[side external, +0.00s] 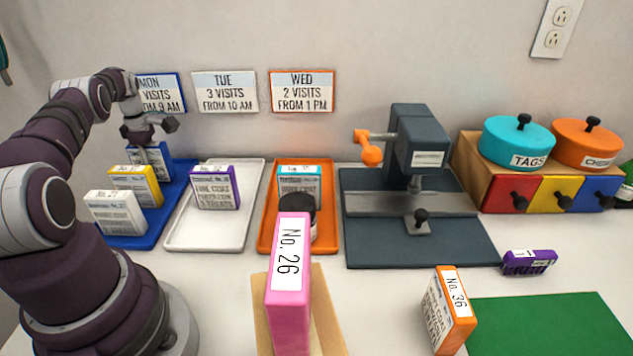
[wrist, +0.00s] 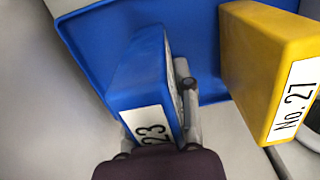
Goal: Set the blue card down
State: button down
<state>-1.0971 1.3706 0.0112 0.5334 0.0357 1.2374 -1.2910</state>
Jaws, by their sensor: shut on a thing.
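The blue card (side external: 151,162), an upright block with a white label, is at the back of the blue tray (side external: 181,178). My gripper (side external: 150,140) is shut on it from above. In the wrist view the blue card (wrist: 140,75) shows a label ending in 23, with a finger on each side. I cannot tell whether its base touches the tray (wrist: 205,45). A yellow card (side external: 146,184), No. 27 in the wrist view (wrist: 264,70), stands in front of it, apart from it. A white card (side external: 119,212) stands at the tray's front.
A white tray (side external: 176,238) with a purple card (side external: 215,187) and an orange tray (side external: 265,240) with a teal card (side external: 300,182) lie to the right. A tall pink No. 26 block (side external: 288,300) stands in front. A dark press (side external: 415,150) stands farther right.

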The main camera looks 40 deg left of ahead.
jog(key=shift+f, duration=0.35)
jog(key=c, duration=0.9)
grip_release()
jog(key=shift+f, duration=0.1)
jog(key=shift+o, duration=0.2)
